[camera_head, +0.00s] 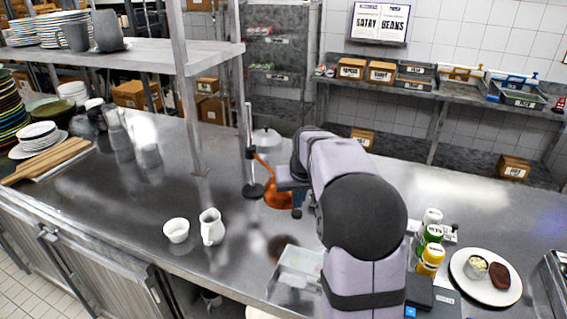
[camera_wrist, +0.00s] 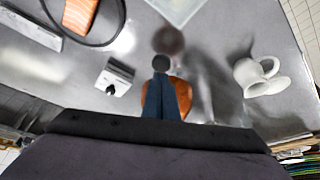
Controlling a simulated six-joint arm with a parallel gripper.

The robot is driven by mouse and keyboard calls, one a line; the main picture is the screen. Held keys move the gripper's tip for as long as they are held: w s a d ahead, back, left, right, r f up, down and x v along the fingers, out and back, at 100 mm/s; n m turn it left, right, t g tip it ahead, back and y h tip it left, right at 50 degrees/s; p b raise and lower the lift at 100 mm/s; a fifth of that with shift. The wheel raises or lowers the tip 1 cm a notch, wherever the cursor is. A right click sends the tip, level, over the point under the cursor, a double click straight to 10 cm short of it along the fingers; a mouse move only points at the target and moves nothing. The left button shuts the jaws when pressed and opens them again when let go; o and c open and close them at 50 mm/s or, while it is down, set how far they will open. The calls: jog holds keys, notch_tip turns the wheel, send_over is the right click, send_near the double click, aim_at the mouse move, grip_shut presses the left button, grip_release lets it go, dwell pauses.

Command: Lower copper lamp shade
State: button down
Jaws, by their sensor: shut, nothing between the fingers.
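The copper lamp shade (camera_head: 277,198) hangs low over the steel counter, to the right of a thin stand with a round black base (camera_head: 253,191). An orange-copper arm (camera_head: 264,164) shows above it. My gripper (camera_head: 297,209) is at the shade's right side, with part of the shade hidden behind my arm. In the wrist view my gripper (camera_wrist: 162,78) is shut and empty, its dark blue fingers in front of the copper shade (camera_wrist: 181,86). A black round knob (camera_wrist: 161,63) shows at the fingertips; I cannot tell whether they touch it or the shade.
A white jug (camera_head: 211,228) and white bowl (camera_head: 176,230) stand front left of the lamp. A clear tray (camera_head: 292,275) lies at the front edge. The counter's left middle is clear.

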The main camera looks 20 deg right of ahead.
notch_tip(320, 180, up, 8)
jog(key=p, duration=0.6)
jog(key=shift+f, duration=0.25)
